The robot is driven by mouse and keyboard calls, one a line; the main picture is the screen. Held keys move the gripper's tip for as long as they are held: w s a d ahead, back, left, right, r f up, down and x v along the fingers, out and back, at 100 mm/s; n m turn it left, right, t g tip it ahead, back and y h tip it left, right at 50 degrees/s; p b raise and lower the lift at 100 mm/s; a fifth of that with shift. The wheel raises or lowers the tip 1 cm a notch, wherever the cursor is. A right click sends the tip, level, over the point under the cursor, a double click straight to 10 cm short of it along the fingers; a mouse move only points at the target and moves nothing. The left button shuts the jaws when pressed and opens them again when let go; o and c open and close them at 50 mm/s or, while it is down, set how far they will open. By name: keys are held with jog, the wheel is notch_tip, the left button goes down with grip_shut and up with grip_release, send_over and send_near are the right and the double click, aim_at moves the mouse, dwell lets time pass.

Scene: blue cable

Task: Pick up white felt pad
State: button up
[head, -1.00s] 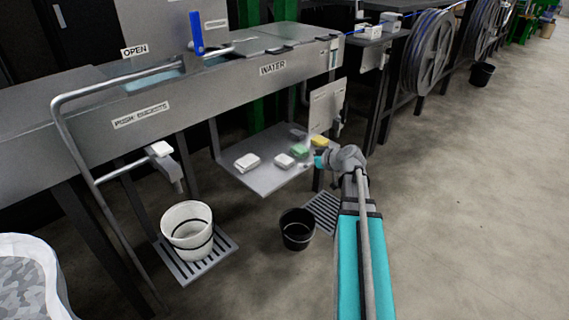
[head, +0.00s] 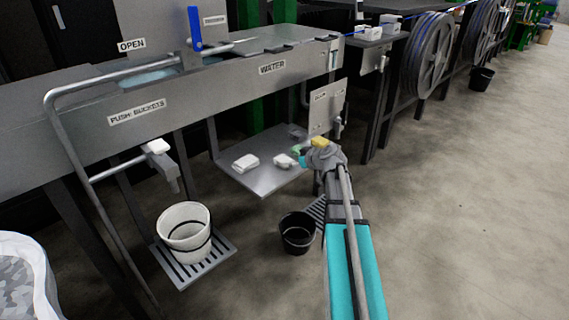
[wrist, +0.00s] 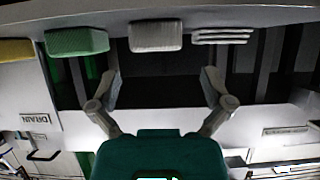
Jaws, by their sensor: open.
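A single white pad (head: 283,160), which looks like the white felt pad, lies on the grey metal shelf (head: 262,182) in the head view. In the wrist view the white pad (wrist: 156,35) is a thick block at the top middle. My gripper (wrist: 163,88) is open and empty, its two fingers spread wide. The pad lies beyond the fingertips, roughly in line with the gap between them and apart from them. In the head view my wrist covers the right end of the shelf and my fingers are hard to make out.
A green sponge (wrist: 77,41) sits close beside the pad, with a yellow sponge (wrist: 15,50) beyond it. A stack of white cloths (wrist: 224,36) lies on the other side. A black bucket (head: 297,232) and a white bucket (head: 185,232) stand below.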

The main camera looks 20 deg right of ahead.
aim_at(285, 160)
jog(key=shift+b+x, duration=1.15)
jog(key=shift+x, duration=1.45)
jog(key=shift+d+r, duration=0.1)
jog(key=shift+d, duration=0.05)
jog(key=c, duration=0.8)
